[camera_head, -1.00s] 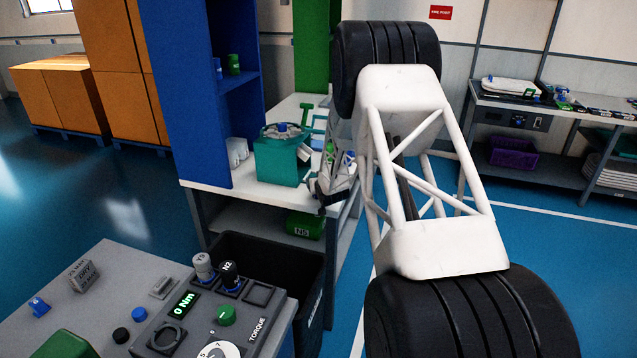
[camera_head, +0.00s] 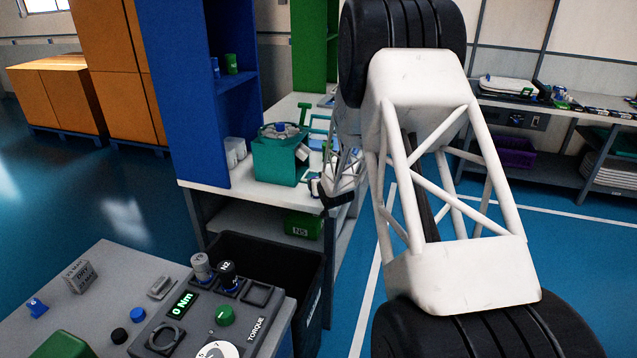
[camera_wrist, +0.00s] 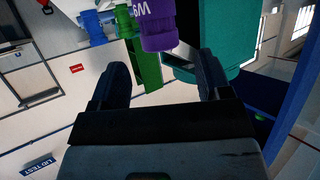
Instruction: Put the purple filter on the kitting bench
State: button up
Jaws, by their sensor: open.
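The purple filter (camera_wrist: 158,25), with white lettering, shows at the top of the wrist view. It is beyond my fingertips and roughly between them, apart from both. My gripper (camera_wrist: 163,75) is open, with nothing between its dark fingers. In the head view my gripper (camera_head: 322,190) is at the front right edge of the white bench (camera_head: 222,184), beside a teal container (camera_head: 280,160). I cannot make out the purple filter in the head view; my arm covers part of that bench. No visible label tells which bench is the kitting bench.
In the wrist view a green part (camera_wrist: 147,62) and a blue part (camera_wrist: 92,28) are left of the filter. A teal body (camera_wrist: 212,35) is close on its right. A blue cabinet (camera_head: 185,90) borders the white bench. A grey torque bench (camera_head: 110,270) stands in front.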

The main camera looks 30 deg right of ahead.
jog(key=v, duration=0.6)
jog(key=shift+s+r, duration=0.1)
jog(key=shift+r, duration=0.05)
dwell(0.7)
jog(key=s+a+r+g, duration=0.5)
jog(key=s+a+r, duration=1.1)
jog(key=s+r, duration=0.1)
jog(key=s+a+r+g, duration=0.1)
jog(key=s+a, duration=0.3)
jog(key=s, duration=0.6)
jog(key=s+a+r+n+g+y, duration=0.1)
jog(key=s+a+r+g, duration=0.1)
jog(key=s, duration=0.9)
jog(key=s+a+r+n+g+y, duration=0.1)
jog(key=s+a+g, duration=0.1)
jog(key=s+a, duration=0.4)
jog(key=s, duration=0.5)
jog(key=shift+s+a+r+g, duration=0.2)
jog(key=shift+a+r+g, duration=0.1)
jog(key=shift+r+g, duration=0.1)
